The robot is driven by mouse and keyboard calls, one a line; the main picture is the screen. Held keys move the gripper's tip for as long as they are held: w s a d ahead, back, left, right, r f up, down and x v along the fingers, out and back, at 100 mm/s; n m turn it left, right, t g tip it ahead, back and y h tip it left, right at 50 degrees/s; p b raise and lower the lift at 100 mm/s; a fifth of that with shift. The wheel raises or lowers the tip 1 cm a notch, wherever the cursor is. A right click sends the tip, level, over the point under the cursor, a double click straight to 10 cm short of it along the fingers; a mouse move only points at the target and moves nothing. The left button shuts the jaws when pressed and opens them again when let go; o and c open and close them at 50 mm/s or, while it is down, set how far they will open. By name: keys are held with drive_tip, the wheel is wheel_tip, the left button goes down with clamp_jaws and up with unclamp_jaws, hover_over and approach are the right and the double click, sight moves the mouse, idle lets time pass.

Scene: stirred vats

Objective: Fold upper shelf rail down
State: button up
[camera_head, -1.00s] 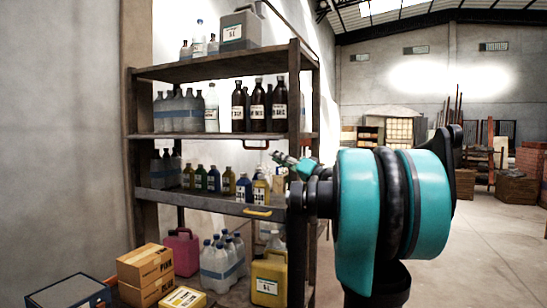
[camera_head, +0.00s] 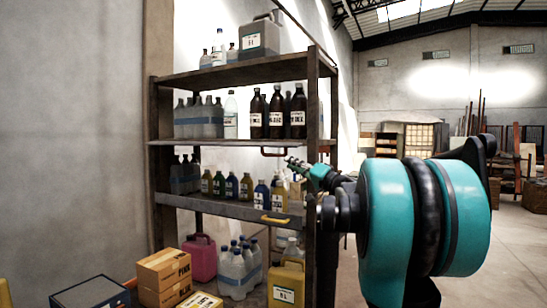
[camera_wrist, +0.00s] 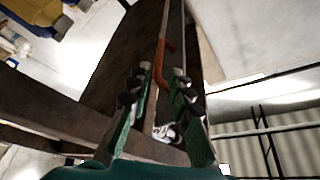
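The upper shelf rail (camera_head: 200,143) is a thin strip along the front of the middle board of the shelving unit. A red handle (camera_head: 274,153) hangs at its right part. In the wrist view the orange-red handle (camera_wrist: 161,66) lies just beyond the fingertips, roughly in line with the gap between them. My gripper (camera_head: 292,162) is near the shelf's right post, close to the red handle. In the wrist view my gripper (camera_wrist: 162,72) has its fingers apart with nothing held. Contact with the handle cannot be told.
A lower rail with a yellow handle (camera_head: 275,219) fronts the board below. Brown bottles (camera_head: 277,112) and clear bottles (camera_head: 195,117) stand behind the upper rail. The right post (camera_head: 313,110) is close to my arm. Boxes (camera_head: 164,270) stand on the left; open floor lies right.

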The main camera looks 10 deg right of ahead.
sight(273, 155)
drive_tip(key=x, duration=1)
drive_tip(key=shift+w+a, duration=0.1)
drive_tip(key=shift+c, duration=0.3)
clamp_jaws()
